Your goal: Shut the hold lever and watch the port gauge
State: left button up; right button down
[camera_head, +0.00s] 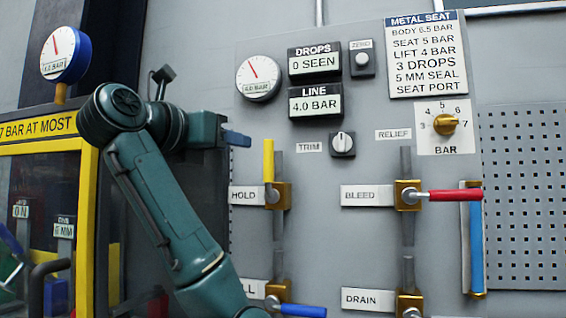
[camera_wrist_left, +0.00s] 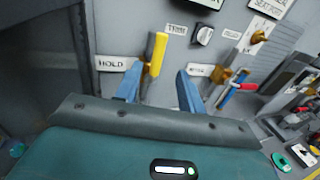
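The hold lever (camera_head: 268,160) has a yellow handle standing upright, in line with its vertical pipe, above a brass valve body by the HOLD label (camera_head: 247,196). My left gripper (camera_head: 236,138) is left of the handle in the head view, apart from it. In the left wrist view my left gripper (camera_wrist_left: 158,72) is open, with the yellow handle (camera_wrist_left: 155,52) showing between its blue fingers, nearer the left one. Two dials show, a panel gauge (camera_head: 259,78) and a blue-backed gauge (camera_head: 65,54); I cannot tell which is the port gauge. My right gripper is out of view.
The DROPS display (camera_head: 315,62) reads 0 SEEN and the LINE display (camera_head: 315,103) reads 4.0 BAR. The red bleed lever (camera_head: 455,195) sticks out rightward. A blue lever (camera_head: 302,311) lies below the hold valve. A yellow-framed cabinet (camera_head: 88,220) stands left.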

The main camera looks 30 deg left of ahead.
aim_at(266, 149)
pick_arm(q)
jog(key=w+p, duration=0.1)
jog(key=w, duration=1.1)
jog(key=shift+d+r, duration=0.1)
jog(key=shift+d, duration=0.05)
jog(key=shift+w, duration=0.3)
grip_shut()
